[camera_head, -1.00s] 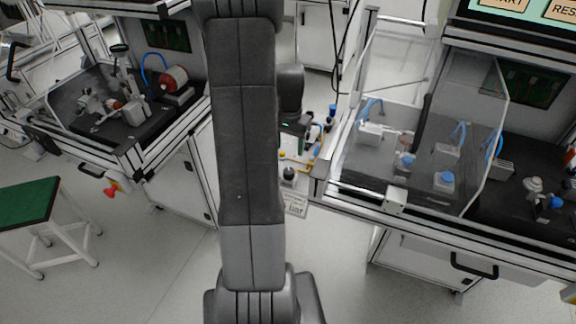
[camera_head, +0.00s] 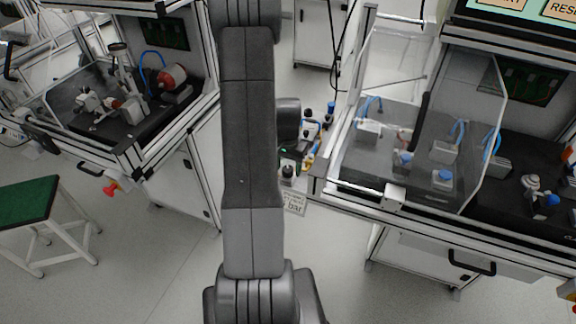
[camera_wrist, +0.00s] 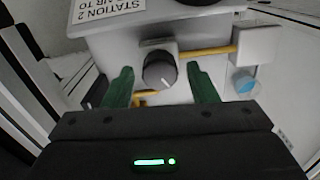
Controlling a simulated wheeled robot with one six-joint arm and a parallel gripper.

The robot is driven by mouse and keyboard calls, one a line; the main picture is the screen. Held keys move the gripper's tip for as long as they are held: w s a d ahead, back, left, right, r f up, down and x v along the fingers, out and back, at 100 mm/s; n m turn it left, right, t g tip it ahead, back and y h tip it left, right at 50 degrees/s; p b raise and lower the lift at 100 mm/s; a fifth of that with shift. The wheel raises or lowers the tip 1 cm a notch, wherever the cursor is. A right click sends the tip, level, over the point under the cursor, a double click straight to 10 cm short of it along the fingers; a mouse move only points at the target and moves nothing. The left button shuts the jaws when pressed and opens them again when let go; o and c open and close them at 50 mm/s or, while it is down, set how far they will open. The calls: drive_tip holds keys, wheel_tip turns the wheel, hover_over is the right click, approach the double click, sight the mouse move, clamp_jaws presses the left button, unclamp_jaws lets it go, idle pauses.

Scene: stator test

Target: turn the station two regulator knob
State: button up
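The regulator knob (camera_wrist: 159,69) is dark grey and round with a white mark line, seen in the wrist view on a light grey body. A white label (camera_wrist: 110,10) with upside-down text reading "STATION 2" lies just beyond it. My gripper (camera_wrist: 160,72) is open, with one green finger on each side of the knob. A gap shows between each finger and the knob, and I see no contact. In the head view my arm hides part of the area around the regulator, and my fingers cannot be made out.
A yellow tube (camera_wrist: 208,51) runs right from the knob's body to a grey block (camera_wrist: 258,45). A blue round part (camera_wrist: 244,84) sits below that block. In the head view a bench with a clear guard (camera_head: 400,130) stands right, another bench (camera_head: 130,110) left.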

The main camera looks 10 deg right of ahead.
sight(288, 168)
drive_tip(key=c, duration=0.8)
drive_tip(key=shift+f+n+b, duration=0.15)
drive_tip(key=shift+n+b, duration=0.85)
drive_tip(key=shift+n, duration=0.2)
drive_tip(key=shift+n+b, duration=0.5)
drive_tip(key=shift+n, duration=0.8)
drive_tip(key=shift+r, duration=0.2)
drive_tip(key=o, duration=1)
wheel_tip(288, 168, up, 14)
drive_tip(key=shift+f, duration=0.1)
